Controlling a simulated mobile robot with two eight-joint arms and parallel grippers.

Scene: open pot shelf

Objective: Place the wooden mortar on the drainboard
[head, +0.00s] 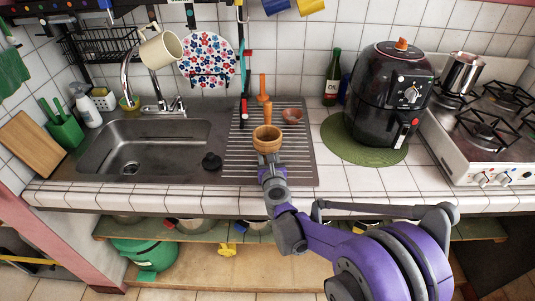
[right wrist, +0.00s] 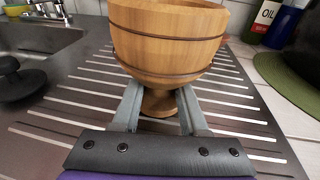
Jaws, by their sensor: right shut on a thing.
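The wooden mortar (head: 267,138) is a round banded bowl on a narrow foot, and it shows large in the right wrist view (right wrist: 168,40). It is upright over the ribbed drainboard (head: 240,160); I cannot tell whether its base touches the metal. My right gripper (right wrist: 160,105) is shut on the mortar's narrow lower part, with a finger on each side. In the head view the gripper (head: 270,162) reaches in from the front. The drainboard's grooves also show around it in the right wrist view (right wrist: 240,115). My left gripper is not in view.
A black stopper (head: 211,160) lies by the sink (head: 150,145). Behind the mortar are a wooden pestle-like item (head: 263,88) and a small reddish bowl (head: 292,115). A black air fryer (head: 387,95) stands on a green mat (head: 350,148). The drainboard's front right is clear.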

